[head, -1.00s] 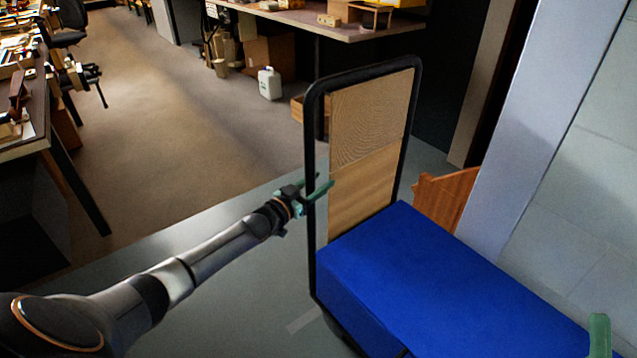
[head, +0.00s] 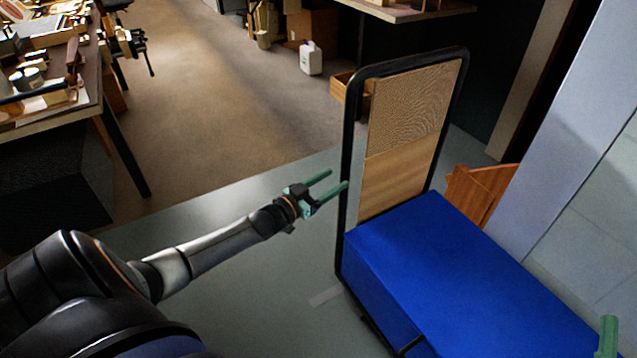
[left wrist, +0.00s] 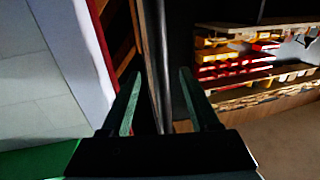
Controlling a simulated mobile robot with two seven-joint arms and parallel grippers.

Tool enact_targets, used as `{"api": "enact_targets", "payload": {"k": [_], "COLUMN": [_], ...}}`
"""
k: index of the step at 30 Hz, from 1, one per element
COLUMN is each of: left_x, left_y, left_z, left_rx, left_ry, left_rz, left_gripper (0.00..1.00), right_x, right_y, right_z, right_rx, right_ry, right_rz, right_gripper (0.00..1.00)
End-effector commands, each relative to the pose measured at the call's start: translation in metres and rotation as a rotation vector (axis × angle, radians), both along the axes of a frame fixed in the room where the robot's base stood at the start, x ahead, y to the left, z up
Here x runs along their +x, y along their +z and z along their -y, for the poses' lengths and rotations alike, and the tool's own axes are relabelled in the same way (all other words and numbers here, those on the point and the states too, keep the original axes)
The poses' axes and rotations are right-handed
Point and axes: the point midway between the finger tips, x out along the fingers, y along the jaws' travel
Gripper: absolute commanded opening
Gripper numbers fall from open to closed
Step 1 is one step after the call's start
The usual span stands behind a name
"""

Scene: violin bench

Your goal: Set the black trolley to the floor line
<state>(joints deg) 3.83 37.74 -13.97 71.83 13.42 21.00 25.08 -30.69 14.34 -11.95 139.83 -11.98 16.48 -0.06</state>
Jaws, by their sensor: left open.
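The black trolley (head: 350,150) stands right of centre in the head view, its upright frame holding wooden panels. A blue block (head: 470,270) lies on its deck and hides most of it. A short pale strip (head: 325,296) shows on the grey floor by its near left corner; I cannot tell if it is the floor line. My left gripper (head: 337,179) is open and empty beside the frame's left post, fingertips close to it. The left wrist view shows its fingers (left wrist: 158,75) apart with a dark upright shape beyond. One green finger of my right gripper (head: 608,336) shows at the lower right.
A cluttered workbench (head: 60,115) stands at the left, another bench (head: 420,8) at the back. A white jug (head: 311,58) and an open wooden box (head: 348,90) are on the floor. A brown wooden piece (head: 480,190) and a pale column (head: 560,130) stand right of the trolley.

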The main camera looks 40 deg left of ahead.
Motion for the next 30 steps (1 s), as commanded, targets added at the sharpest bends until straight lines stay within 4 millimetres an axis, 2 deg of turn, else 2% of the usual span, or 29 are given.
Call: {"api": "enact_targets", "payload": {"k": [6, 12, 17, 30], "left_x": [-0.026, -0.039, -0.041, -0.041], "left_y": [0.001, 0.000, 0.000, 0.000], "left_z": [-0.004, -0.006, -0.007, -0.007], "left_rx": [-0.001, 0.000, 0.001, 0.000], "left_ry": [0.000, 0.000, 0.000, 0.000], "left_rz": [-0.002, -0.001, 0.001, 0.000], "left_gripper": [0.62, 0.62, 0.62, 0.62], "right_x": [0.021, 0.028, 0.029, 0.029], "right_y": [-0.042, -0.065, -0.071, -0.071], "right_z": [0.004, 0.006, 0.006, 0.006], "right_rx": [0.003, 0.003, 0.003, 0.003], "right_ry": [-0.034, -0.048, -0.052, -0.051], "right_rz": [-0.203, -0.303, -0.326, -0.325], "right_gripper": [0.64, 0.64, 0.64, 0.64]}}
